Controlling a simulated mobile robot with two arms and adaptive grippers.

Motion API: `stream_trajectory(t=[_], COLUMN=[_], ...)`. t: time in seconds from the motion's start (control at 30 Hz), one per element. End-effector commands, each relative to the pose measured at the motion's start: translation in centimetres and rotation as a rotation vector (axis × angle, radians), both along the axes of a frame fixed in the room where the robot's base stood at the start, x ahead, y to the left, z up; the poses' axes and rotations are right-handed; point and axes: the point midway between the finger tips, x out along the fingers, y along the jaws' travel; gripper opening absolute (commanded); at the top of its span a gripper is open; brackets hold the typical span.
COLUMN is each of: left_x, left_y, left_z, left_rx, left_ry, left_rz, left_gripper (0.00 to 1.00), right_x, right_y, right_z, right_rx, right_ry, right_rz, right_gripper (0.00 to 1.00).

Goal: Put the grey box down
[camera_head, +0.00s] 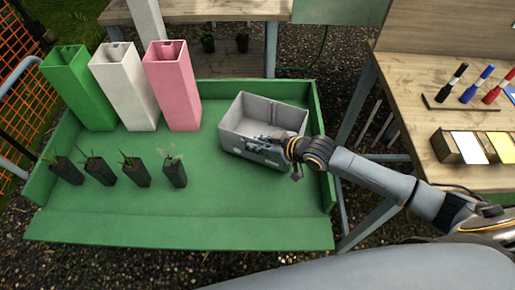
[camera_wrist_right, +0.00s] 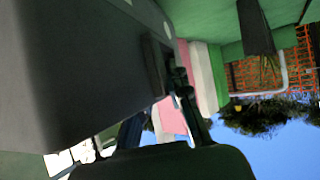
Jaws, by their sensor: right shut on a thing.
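The grey box (camera_head: 240,120) is an open-topped bin at the right end of the green tray table (camera_head: 220,215). It looks upright and slightly turned. I cannot tell whether its base touches the tray. My right gripper (camera_head: 268,144) is at the box's front right side, shut on its wall. In the right wrist view the box (camera_wrist_right: 75,75) fills the left part, with the gripper fingers (camera_wrist_right: 165,115) against it. The inside of the box looks empty from the head view. My left gripper is not in view.
Green (camera_head: 80,90), white (camera_head: 125,88) and pink (camera_head: 173,88) tall containers stand at the tray's back left. Several small potted seedlings (camera_head: 135,172) stand in front of them. The tray's front middle is clear. A wooden bench (camera_head: 455,105) with markers is at the right.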

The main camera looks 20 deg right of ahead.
Motion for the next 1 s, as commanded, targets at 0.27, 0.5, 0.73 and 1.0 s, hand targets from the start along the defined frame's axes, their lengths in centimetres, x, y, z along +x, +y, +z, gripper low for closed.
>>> stream_trajectory(t=[0.27, 0.5, 0.73, 1.0], left_x=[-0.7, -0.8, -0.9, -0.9], left_y=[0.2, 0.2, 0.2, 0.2], left_z=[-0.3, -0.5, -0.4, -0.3], left_rx=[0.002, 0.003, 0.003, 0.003], left_ry=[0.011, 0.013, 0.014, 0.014], left_rz=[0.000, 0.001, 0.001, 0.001], left_gripper=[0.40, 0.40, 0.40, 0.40], right_x=[0.0, 0.0, -0.1, -0.2], right_y=[0.0, 0.0, 0.0, -0.1], right_z=[-2.8, -3.0, -3.0, -2.6], right_rx=[0.000, 0.000, 0.000, -0.002], right_ry=[-0.001, 0.000, 0.002, 0.002], right_rz=[0.001, 0.000, 0.000, 0.000], right_gripper=[0.00, 0.00, 0.40, 0.40])
